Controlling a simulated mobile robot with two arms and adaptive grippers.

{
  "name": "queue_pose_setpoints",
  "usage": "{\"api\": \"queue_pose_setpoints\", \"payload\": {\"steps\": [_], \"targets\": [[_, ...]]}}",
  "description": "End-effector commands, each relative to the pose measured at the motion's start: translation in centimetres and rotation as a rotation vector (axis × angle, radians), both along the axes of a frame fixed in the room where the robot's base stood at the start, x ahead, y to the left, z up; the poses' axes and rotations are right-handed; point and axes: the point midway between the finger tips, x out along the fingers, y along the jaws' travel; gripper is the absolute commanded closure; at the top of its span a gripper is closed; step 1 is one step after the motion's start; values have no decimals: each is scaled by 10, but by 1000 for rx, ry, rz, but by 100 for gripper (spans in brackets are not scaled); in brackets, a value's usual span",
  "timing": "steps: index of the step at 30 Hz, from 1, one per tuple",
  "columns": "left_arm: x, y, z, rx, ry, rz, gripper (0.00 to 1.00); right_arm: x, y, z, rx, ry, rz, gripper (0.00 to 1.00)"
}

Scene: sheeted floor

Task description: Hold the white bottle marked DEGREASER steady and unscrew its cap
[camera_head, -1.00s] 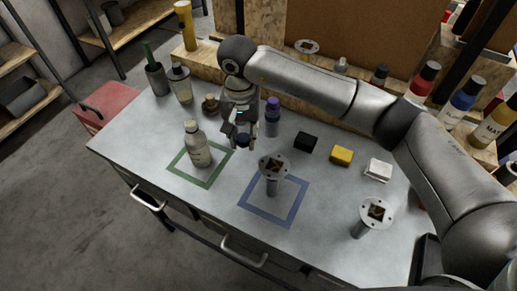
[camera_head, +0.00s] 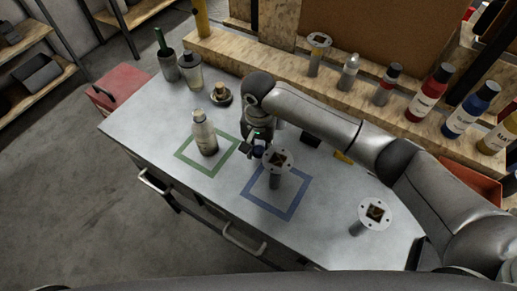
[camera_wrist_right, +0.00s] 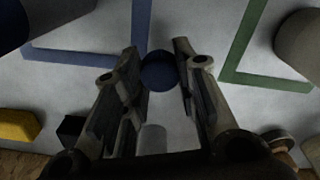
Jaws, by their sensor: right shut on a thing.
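The white bottle (camera_head: 205,137) stands upright in the green square outline (camera_head: 181,155) on the grey table. It has a pale top, and its label is too small to read. It seems to show in part at the upper right of the right wrist view (camera_wrist_right: 303,42). My right gripper (camera_head: 254,151) is low over the table to the right of the bottle, apart from it. In the right wrist view, a dark blue round piece (camera_wrist_right: 158,71) sits between its fingertips, and the gripper is shut on it. My left gripper is not in view.
Another post (camera_head: 374,214) is at right. Bottles (camera_head: 427,94) line the back ledge. The table's front left is clear.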

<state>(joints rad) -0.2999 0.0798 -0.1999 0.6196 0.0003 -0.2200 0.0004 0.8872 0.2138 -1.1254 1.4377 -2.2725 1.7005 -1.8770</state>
Motion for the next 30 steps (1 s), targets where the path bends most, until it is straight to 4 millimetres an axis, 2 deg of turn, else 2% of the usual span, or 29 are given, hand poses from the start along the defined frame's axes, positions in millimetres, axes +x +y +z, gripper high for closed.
{"api": "queue_pose_setpoints", "payload": {"steps": [5,16,17,21,30], "targets": [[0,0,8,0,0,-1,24,-1,1,-22,1,3,-1,100],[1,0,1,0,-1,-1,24,0,0,-28,1,0,1,100],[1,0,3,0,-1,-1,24,0,0,-26,1,0,1,69],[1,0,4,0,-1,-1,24,0,0,-26,1,1,0,51],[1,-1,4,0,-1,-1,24,0,0,-25,1,1,0,51]]}}
